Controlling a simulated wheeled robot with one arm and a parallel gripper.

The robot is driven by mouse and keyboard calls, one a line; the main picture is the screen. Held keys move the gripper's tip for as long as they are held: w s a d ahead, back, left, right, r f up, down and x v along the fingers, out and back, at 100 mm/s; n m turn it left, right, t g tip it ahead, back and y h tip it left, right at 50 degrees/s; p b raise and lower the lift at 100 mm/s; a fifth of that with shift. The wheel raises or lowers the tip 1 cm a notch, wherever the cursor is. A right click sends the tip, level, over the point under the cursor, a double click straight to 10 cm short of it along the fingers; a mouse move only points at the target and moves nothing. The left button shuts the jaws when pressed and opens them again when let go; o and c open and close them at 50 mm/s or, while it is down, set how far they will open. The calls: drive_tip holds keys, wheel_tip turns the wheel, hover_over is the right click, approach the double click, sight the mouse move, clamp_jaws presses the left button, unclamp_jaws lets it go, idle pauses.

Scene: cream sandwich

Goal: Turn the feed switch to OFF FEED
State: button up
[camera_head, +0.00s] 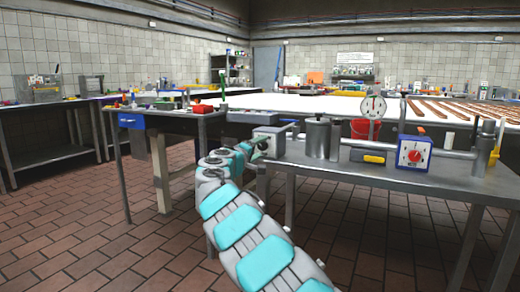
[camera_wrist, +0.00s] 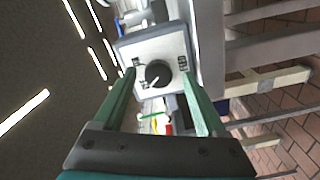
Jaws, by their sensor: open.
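The feed switch is a grey box with a pale face (camera_wrist: 140,50) and a round black knob (camera_wrist: 158,73). A white mark on the knob points to the lower left in the wrist view. Small labels sit around the knob, too small to read surely. In the head view the switch box (camera_head: 268,135) stands at the left end of the metal table. My gripper (camera_wrist: 157,80) is open, its two green fingers pointing at the switch face, one on each side of the knob. I cannot tell whether they touch anything. In the head view my gripper (camera_head: 256,146) is beside the box.
A red bucket (camera_head: 365,129) is behind. A workbench (camera_head: 165,117) stands left; the tiled floor between is open.

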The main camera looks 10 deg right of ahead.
drive_tip(key=v, duration=0.7)
drive_tip(key=shift+b, duration=0.4)
